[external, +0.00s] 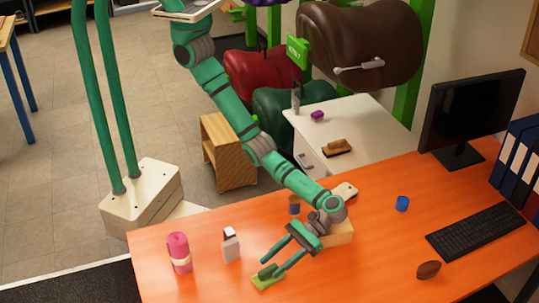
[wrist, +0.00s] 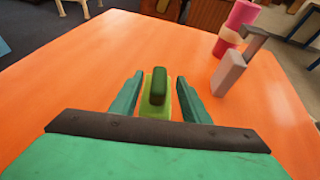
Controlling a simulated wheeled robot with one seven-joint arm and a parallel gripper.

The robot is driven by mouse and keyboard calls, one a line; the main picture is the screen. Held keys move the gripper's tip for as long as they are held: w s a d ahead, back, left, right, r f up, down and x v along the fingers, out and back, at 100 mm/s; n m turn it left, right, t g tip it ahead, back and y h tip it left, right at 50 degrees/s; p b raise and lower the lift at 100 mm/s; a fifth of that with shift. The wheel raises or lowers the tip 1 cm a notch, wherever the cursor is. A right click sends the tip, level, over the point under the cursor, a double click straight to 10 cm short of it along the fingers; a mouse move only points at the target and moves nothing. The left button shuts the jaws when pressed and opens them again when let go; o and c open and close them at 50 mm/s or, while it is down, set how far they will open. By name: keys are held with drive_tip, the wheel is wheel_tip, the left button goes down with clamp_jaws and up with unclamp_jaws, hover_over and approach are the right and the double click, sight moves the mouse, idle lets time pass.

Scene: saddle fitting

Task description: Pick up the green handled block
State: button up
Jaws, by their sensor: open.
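The green handled block (external: 268,280) lies on the orange desk, low in the external view. It has a yellow-green base with a darker green handle on top. In the wrist view the handle (wrist: 158,86) stands between my two fingers, with the base (wrist: 156,108) below it. My gripper (external: 265,258) is open, and its fingers reach down to either side of the block. In the wrist view my gripper (wrist: 156,95) shows a gap on both sides of the handle. Whether the fingertips touch the base cannot be told.
A grey-white box (external: 230,245) and a pink roll (external: 179,252) stand left of my gripper. A blue cup (external: 402,203), brown object (external: 428,270) and keyboard (external: 476,231) lie right.

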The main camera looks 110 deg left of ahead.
sight(271, 272)
drive_tip(key=shift+x, duration=1.5)
clamp_jaws()
drive_tip(key=shift+w+r, duration=0.1)
